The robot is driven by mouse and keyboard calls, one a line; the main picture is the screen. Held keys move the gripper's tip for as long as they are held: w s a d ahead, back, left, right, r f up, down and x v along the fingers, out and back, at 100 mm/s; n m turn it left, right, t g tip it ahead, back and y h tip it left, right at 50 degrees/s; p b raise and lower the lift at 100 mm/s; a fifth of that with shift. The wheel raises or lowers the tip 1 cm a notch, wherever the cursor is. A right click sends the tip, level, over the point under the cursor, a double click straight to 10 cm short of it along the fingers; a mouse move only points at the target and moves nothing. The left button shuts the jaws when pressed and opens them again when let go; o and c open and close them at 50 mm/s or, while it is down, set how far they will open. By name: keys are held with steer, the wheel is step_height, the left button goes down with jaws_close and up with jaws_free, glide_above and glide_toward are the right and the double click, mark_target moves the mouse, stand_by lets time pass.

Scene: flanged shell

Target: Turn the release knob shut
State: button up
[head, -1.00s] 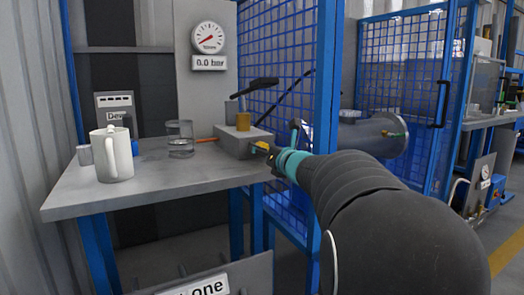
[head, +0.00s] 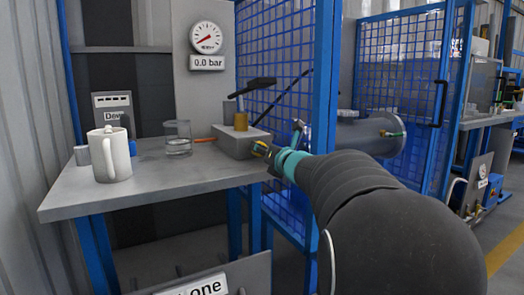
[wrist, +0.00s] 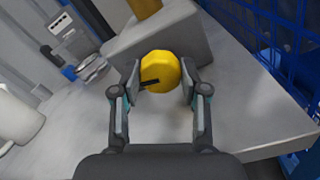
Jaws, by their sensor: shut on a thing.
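The release knob (wrist: 160,71) is a yellow round knob with a dark line on its face, on the front of the grey pump block (head: 240,142). In the wrist view my gripper (wrist: 160,84) has one finger on each side of the knob and is shut on it. The dark line runs nearly level in that picture, from the middle toward the left. In the head view my gripper (head: 262,150) is at the block's front right corner, and the knob is mostly hidden there. The gauge (head: 206,38) above has a red needle, and its display (head: 207,63) reads 0.0 bar.
On the grey bench (head: 150,196) stand a white mug (head: 110,157) and a glass beaker (head: 178,140). A black pump lever (head: 253,86) rises above the block. A blue mesh guard (head: 275,60) and its post (head: 325,80) stand close to my arm.

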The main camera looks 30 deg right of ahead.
steer(key=shift+m, duration=1.9)
steer(key=shift+p, duration=0.3)
steer(key=o, duration=1.1)
steer(key=shift+o, duration=0.2)
steer(key=shift+f, duration=0.1)
steer(key=s, duration=0.8)
steer(key=shift+d, duration=0.15)
